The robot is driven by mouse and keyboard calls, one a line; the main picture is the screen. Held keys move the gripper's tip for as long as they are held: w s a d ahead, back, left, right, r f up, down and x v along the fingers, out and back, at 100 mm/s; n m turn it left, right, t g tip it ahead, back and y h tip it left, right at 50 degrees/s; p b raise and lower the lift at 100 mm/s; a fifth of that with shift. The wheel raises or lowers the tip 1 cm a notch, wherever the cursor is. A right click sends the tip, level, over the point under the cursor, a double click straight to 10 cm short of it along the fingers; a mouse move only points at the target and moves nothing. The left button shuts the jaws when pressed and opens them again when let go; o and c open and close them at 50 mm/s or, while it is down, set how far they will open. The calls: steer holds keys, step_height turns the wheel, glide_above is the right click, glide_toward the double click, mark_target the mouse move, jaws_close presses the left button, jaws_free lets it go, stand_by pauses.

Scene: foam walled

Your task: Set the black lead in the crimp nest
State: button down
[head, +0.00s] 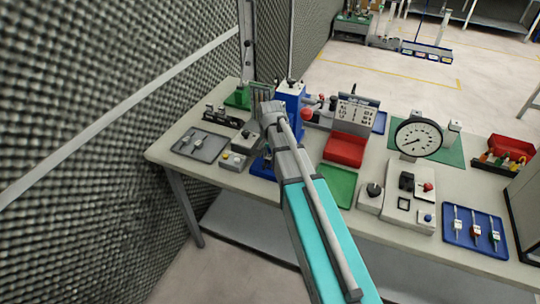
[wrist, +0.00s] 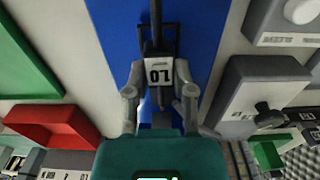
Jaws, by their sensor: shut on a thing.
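My gripper (wrist: 158,68) is shut on the black lead (wrist: 156,22), which carries a white tag (wrist: 158,74) marked "LO" between the fingers. In the wrist view the lead is over a blue base plate (wrist: 206,42). In the head view my gripper (head: 270,112) is at the front of the blue press (head: 291,92), and my arm hides what it holds. I cannot make out the crimp nest clearly; a blue part (wrist: 160,118) shows below the tag between the fingers. Whether the lead touches anything there cannot be told.
A grey tray (head: 186,151) with leads and a small button box (head: 233,160) lie left of my arm. A red bin (head: 345,150), a green mat (head: 338,185), a dial gauge (head: 417,138) and a blue tray (head: 462,239) with leads lie right. A foam wall stands left.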

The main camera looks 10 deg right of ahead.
steer(key=shift+f+b, duration=0.4)
steer(key=shift+f, duration=0.1)
steer(key=shift+c, duration=1.9)
jaws_free()
steer(key=shift+r, duration=0.1)
